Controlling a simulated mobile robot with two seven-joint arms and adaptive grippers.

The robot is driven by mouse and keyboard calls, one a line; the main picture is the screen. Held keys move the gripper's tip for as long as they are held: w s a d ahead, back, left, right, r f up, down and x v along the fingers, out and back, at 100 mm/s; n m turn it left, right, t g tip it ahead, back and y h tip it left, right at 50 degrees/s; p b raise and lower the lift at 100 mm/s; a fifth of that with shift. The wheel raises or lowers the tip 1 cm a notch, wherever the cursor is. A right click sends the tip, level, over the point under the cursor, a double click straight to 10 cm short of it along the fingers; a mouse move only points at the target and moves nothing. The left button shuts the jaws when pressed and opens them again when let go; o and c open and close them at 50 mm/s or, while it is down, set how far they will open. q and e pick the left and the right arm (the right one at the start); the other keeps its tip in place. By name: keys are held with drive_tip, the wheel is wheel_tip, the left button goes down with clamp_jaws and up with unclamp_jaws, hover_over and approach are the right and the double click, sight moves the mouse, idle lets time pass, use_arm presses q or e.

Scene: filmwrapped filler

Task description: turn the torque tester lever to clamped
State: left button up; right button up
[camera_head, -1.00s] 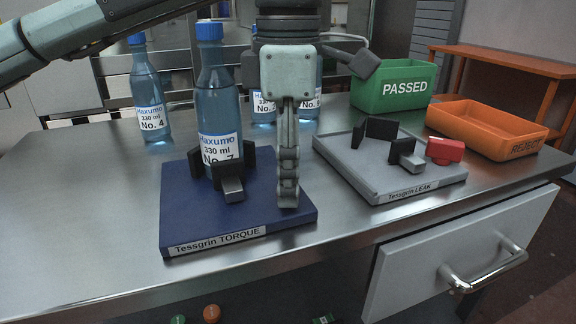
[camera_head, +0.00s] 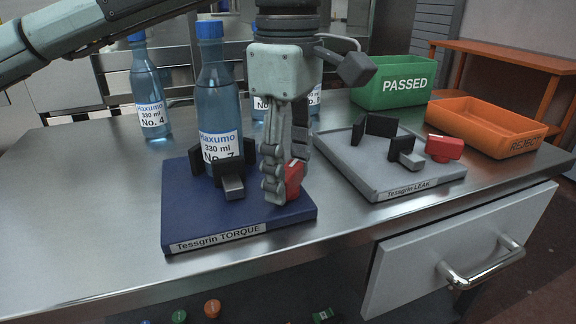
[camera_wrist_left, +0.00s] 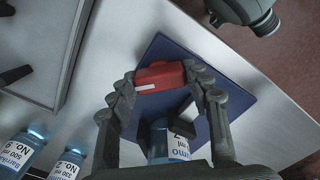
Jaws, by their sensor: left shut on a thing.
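The torque tester (camera_head: 190,228) is a dark blue plate labelled "Tessgrin TORQUE" near the table's front edge. Bottle No. 7 (camera_head: 219,100) stands upright on it among black clamp jaws (camera_head: 228,172). The red lever (camera_head: 294,178) sits at the plate's right side, partly hidden by my left gripper (camera_head: 284,190). The left gripper points down and is shut on the lever. In the left wrist view the red lever (camera_wrist_left: 160,76), with a white stripe at one end, lies between the two fingers (camera_wrist_left: 160,90).
The grey leak tester (camera_head: 385,180), with its own red lever (camera_head: 444,149), stands to the right. A green PASSED bin (camera_head: 395,84) and an orange REJECT tray (camera_head: 482,125) are behind it. Bottle No. 4 (camera_head: 148,90) and other bottles stand at the back. The table's left is clear.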

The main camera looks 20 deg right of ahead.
sight(289, 170)
use_arm(q)
drive_tip(key=o, duration=0.9)
drive_tip(key=shift+r, duration=0.15)
wheel_tip(289, 170, up, 12)
drive_tip(key=shift+f, duration=0.1)
drive_tip(key=shift+s+f, duration=0.1)
